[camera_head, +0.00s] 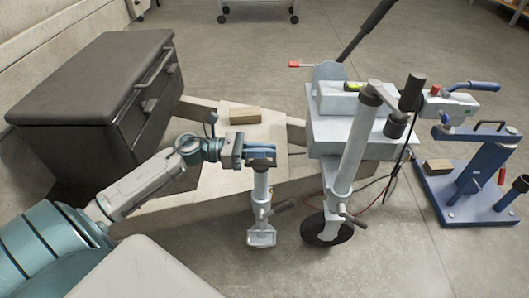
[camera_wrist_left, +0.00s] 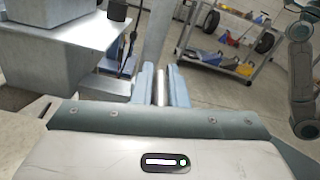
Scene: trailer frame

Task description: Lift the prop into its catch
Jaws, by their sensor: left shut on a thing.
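The prop (camera_head: 261,195) is a short grey metal leg with a flat foot at its lower end and a small side handle. It hangs about upright in front of the trailer frame, left of the jockey wheel. My left gripper (camera_head: 262,152) is shut on its upper part, which the jaws partly hide. In the left wrist view the prop's round bar (camera_wrist_left: 161,86) shows between the two blue fingers. I cannot make out the catch. Whether the foot touches the floor is unclear. My right gripper is not in view.
The jockey wheel (camera_head: 327,230) and its grey tube (camera_head: 354,145) stand close right of the prop. A black toolbox (camera_head: 95,100) sits on the frame at left. A blue stand (camera_head: 480,170) is at right. A wooden block (camera_head: 245,116) lies behind the gripper. Floor in front is clear.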

